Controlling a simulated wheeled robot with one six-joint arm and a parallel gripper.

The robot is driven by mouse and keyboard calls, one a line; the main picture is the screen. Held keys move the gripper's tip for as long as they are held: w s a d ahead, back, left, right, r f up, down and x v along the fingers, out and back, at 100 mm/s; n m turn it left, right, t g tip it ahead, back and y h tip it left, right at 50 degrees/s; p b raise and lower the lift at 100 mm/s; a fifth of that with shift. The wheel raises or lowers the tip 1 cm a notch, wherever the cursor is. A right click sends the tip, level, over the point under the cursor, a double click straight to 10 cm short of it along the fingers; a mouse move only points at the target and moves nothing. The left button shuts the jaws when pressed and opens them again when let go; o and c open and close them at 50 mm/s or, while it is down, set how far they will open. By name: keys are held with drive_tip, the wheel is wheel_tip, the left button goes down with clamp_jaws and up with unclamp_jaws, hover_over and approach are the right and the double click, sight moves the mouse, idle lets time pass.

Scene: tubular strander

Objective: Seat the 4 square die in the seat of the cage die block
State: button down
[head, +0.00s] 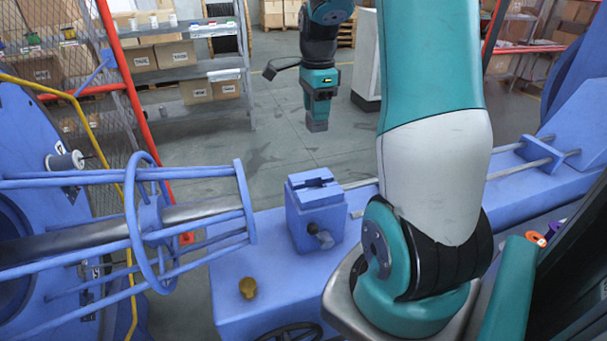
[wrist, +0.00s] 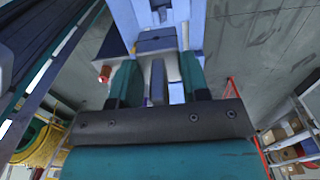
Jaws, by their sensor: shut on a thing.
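The blue cage die block (head: 303,222) stands on the blue machine bed, with a dark slot-like seat in its top and a dark-knobbed clamp on its front. My gripper (head: 318,118) hangs up and behind the block, apart from it, pointing down. In the wrist view my gripper (wrist: 158,80) is shut on a small grey piece (wrist: 158,88), taken to be the square die. Most of it is hidden between the fingers, and its face cannot be made out. The seat looks empty in the head view.
A blue tubular cage (head: 244,200) lies left of the block. A yellow-brown knob (head: 248,288) stands on the bed in front. Parallel rods (head: 520,170) run right behind my arm. Open floor lies behind the bed; shelves with boxes (head: 175,54) stand farther back.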

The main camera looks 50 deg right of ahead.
sight(316, 177)
wheel_tip(316, 177, down, 19)
drive_tip(key=p, duration=0.4)
drive_tip(key=shift+s+d+f, duration=0.1)
drive_tip(key=shift+d+f, duration=0.05)
drive_tip(key=shift+f, duration=0.05)
drive_tip(key=shift+f, duration=0.25)
drive_tip(key=c, duration=0.6)
unclamp_jaws()
drive_tip(key=shift+r, duration=0.1)
drive_tip(key=shift+r, duration=0.1)
